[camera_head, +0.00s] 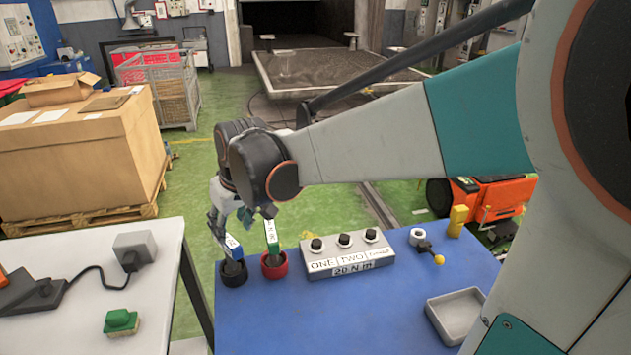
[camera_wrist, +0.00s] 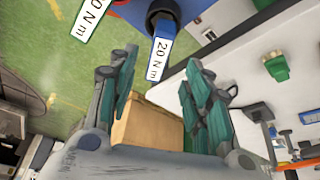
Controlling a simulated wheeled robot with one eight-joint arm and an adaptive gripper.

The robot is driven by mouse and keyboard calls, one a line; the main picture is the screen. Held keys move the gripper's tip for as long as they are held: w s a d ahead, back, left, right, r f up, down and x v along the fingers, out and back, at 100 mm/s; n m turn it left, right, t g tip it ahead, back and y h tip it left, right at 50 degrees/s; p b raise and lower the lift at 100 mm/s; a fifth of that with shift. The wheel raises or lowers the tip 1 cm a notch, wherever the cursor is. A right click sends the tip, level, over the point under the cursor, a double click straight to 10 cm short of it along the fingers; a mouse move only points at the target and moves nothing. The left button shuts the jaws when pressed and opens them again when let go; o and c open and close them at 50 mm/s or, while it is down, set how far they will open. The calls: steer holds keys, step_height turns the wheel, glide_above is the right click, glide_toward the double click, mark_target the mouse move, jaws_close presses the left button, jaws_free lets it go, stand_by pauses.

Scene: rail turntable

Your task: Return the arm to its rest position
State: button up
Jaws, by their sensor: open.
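My arm reaches from the right across the head view, and my gripper (camera_head: 238,218) hangs near the blue table's far left corner. Its fingers are apart and empty; they also show spread in the wrist view (camera_wrist: 158,68). A blue-labelled tool (camera_head: 233,247) stands in a black cup, close to the fingers. In the wrist view the same tool (camera_wrist: 160,52), marked 20 N m, lies just beyond the fingertips. Whether they touch it I cannot tell. A green-labelled tool (camera_head: 271,236) stands in a red cup (camera_head: 274,267) to the right.
The blue table (camera_head: 300,320) carries a button box (camera_head: 346,255), a grey tray (camera_head: 456,315) and a yellow block (camera_head: 457,220). A white table (camera_head: 90,250) stands left across a narrow gap.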

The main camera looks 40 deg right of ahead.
steer(key=shift+s, duration=0.1)
steer(key=s+m+t, duration=0.1)
steer(key=s+t, duration=0.1)
steer(key=s, duration=1.7)
steer(key=shift+a+r+t+h, duration=0.3)
steer(key=shift+a+r, duration=0.05)
steer(key=shift+r, duration=0.1)
steer(key=shift+s, duration=0.1)
steer(key=shift+c, duration=0.2)
